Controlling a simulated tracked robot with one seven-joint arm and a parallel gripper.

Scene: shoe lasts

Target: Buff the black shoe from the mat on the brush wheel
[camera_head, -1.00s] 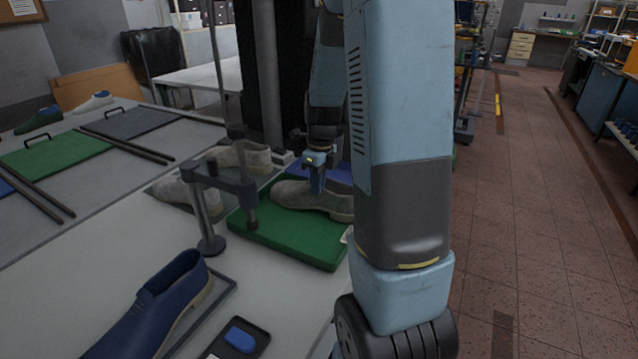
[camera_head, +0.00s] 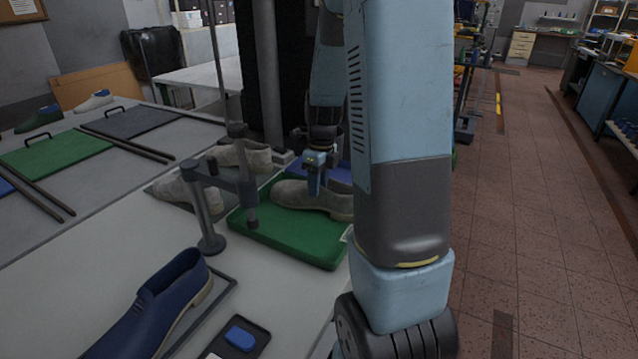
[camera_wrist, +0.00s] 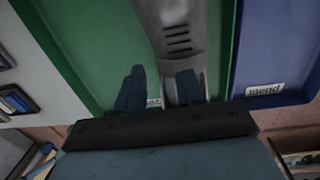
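A grey shoe (camera_head: 300,196) lies in the green tray (camera_head: 285,246), sole down, heel to the right. No shoe in view looks clearly black. My gripper (camera_head: 317,188) is at this shoe. In the wrist view my gripper (camera_wrist: 160,92) has its two fingers apart, and the shoe (camera_wrist: 180,40) reaches in at the right finger. Whether the fingers touch it is unclear. I cannot make out a brush wheel.
A blue tray (camera_wrist: 275,40) labelled "mend" adjoins the green one. A grey post stand (camera_head: 209,215) rises left of the green tray. A blue shoe (camera_head: 150,310) lies on a dark tray in front. My arm hides the area to the right.

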